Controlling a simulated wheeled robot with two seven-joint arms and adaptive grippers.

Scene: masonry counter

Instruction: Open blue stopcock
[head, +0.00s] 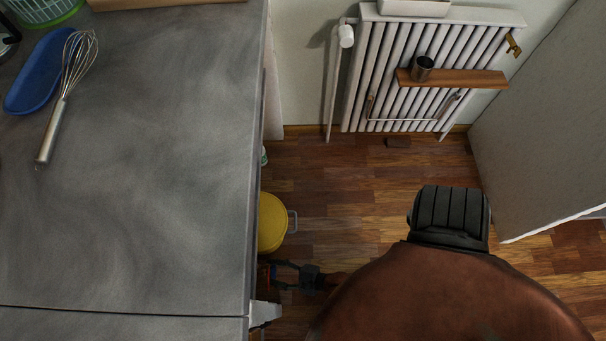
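My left gripper (283,275) is a small dark shape low in the head view, beside the right edge of the counter and close to the floor side. Its two fingers point left and look spread apart. A small blue part (273,284), which looks like the blue stopcock, shows at the lower fingertip, and a small red part (268,268) shows just above it. Whether a finger touches the blue part is too small to tell. The rest of the fitting is hidden under the counter edge. My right gripper is not in view.
The grey counter (150,200) fills the left, with a whisk (54,125) and a blue tray (37,75) on it. A yellow bucket (271,222) stands on the floor just above the gripper. A radiator (385,60) is on the far wall. The wooden floor between is mostly clear.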

